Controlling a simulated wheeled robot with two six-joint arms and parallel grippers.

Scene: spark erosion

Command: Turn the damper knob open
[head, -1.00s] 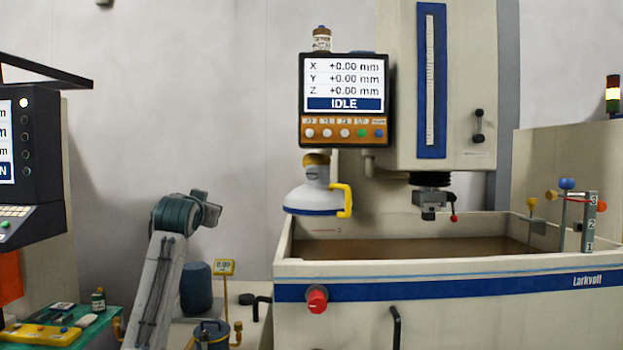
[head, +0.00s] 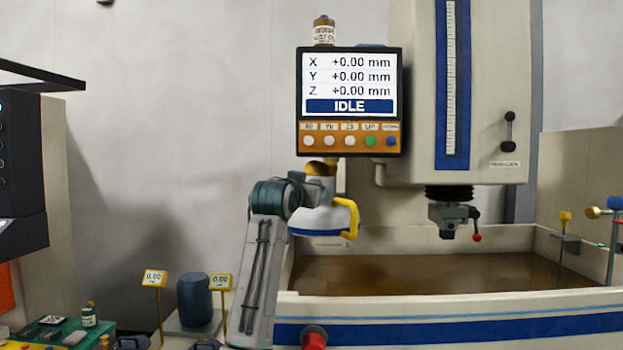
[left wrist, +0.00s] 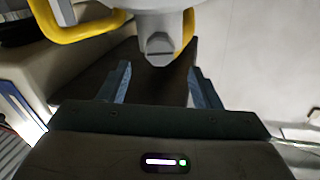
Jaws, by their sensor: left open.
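The grey slotted damper knob (left wrist: 160,45) sits on the neck of a white fume hood (head: 318,222) with a blue rim band and yellow handle. In the left wrist view, my left gripper (left wrist: 161,82) is open, its two dark-blue fingers apart. The knob shows beyond and between the fingertips, with no visible contact. In the head view, my left arm reaches up in front of the hood's left side and partly hides it. The fingers cannot be made out there. My right gripper is not in view.
A display panel (head: 349,141) reading IDLE hangs above the hood. The open tank (head: 450,310) lies below and right, with a red knob (head: 315,340) on its front. Two yellow gauges (head: 154,279) and a blue canister (head: 195,300) stand left of my arm.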

